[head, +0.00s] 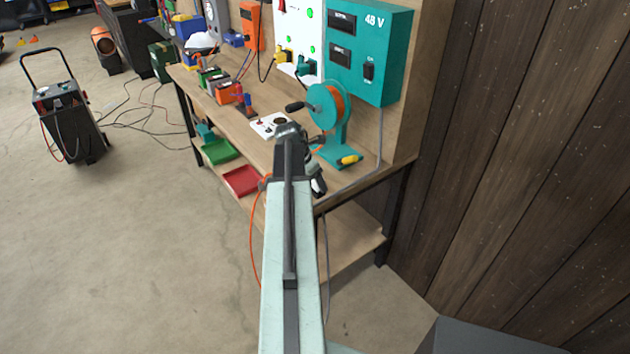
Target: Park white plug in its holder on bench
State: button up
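My arm reaches from the bottom of the head view up over the front edge of the bench (357,176). My gripper (317,184) is mostly hidden behind the arm's dark end; only a small black and pale part shows to its right. I cannot tell whether it is open or shut, or whether it holds anything. I cannot make out a white plug. A white plate (264,127) with a dark round opening and a red spot lies on the bench, just beyond and left of the arm's end. It may be the holder, partly covered by the arm.
A teal reel (334,152) with orange cord stands right of the arm's end, near a yellow connector (349,160). A teal 48 V box (382,70) hangs behind. An orange cable (252,238) hangs left of the arm. Red (240,181) and green (219,151) trays sit below.

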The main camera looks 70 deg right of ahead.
jog(key=p+v, duration=0.7)
jog(key=v, duration=0.1)
jog(key=shift+f, duration=0.1)
dwell(0.7)
